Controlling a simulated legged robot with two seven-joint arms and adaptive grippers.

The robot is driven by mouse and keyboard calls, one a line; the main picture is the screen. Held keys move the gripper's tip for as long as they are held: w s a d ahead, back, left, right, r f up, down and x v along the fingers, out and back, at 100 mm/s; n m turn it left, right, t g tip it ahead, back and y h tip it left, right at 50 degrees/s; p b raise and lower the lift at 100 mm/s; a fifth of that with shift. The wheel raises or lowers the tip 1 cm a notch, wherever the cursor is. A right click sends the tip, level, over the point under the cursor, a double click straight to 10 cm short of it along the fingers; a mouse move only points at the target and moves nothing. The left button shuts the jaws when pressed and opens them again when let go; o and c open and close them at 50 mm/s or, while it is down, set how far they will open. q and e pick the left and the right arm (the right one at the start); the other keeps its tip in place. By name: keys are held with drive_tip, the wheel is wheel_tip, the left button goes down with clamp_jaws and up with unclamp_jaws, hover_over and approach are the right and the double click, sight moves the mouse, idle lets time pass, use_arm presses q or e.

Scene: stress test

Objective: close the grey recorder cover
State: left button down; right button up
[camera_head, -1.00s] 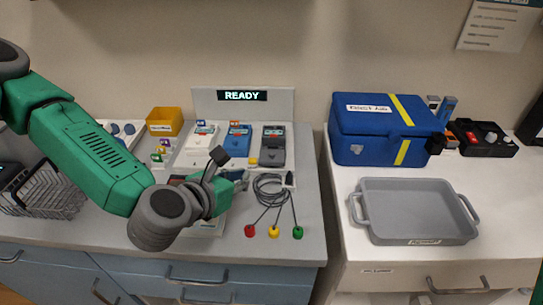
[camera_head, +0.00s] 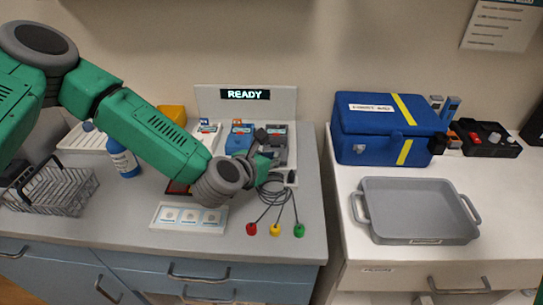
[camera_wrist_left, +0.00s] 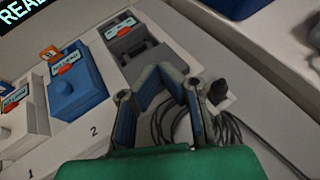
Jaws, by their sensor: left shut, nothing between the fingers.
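The grey recorder (camera_head: 278,137) is the rightmost of three recorders in a row below the READY display. In the left wrist view the grey recorder (camera_wrist_left: 125,38) has a red-and-white label and a dark recess facing my fingers. How far its cover stands open is hard to tell. My left gripper (camera_head: 264,148) is in front of the grey recorder and overlaps its lower part in the head view. In the left wrist view my left gripper (camera_wrist_left: 162,74) is shut and empty, its fingertips close to the recorder's near end; contact cannot be told. My right gripper is not in view.
The blue recorder (camera_head: 239,139) stands just left, the white one (camera_head: 207,134) beyond it. Black cables (camera_head: 273,190) with coloured plugs lie close in front. A blue bottle (camera_head: 123,160) and wire basket (camera_head: 55,190) stand left. A grey tray (camera_head: 415,210) is on the right counter.

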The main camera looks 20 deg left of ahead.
sight(270, 149)
use_arm(q)
drive_tip(key=shift+w+a, duration=0.2)
drive_tip(key=shift+a, duration=0.15)
drive_tip(key=w+b, duration=0.1)
drive_tip(key=w+a+b, duration=0.1)
drive_tip(key=w, duration=0.1)
drive_tip(key=w+a+b, duration=0.1)
drive_tip(key=w, duration=0.1)
drive_tip(key=shift+f, duration=0.25)
drive_tip(key=shift+w+d+r, duration=0.1)
drive_tip(key=shift+w, duration=0.05)
drive_tip(key=shift+d+r, duration=0.2)
drive_tip(key=shift+d, duration=0.05)
drive_tip(key=shift+a+f, duration=0.1)
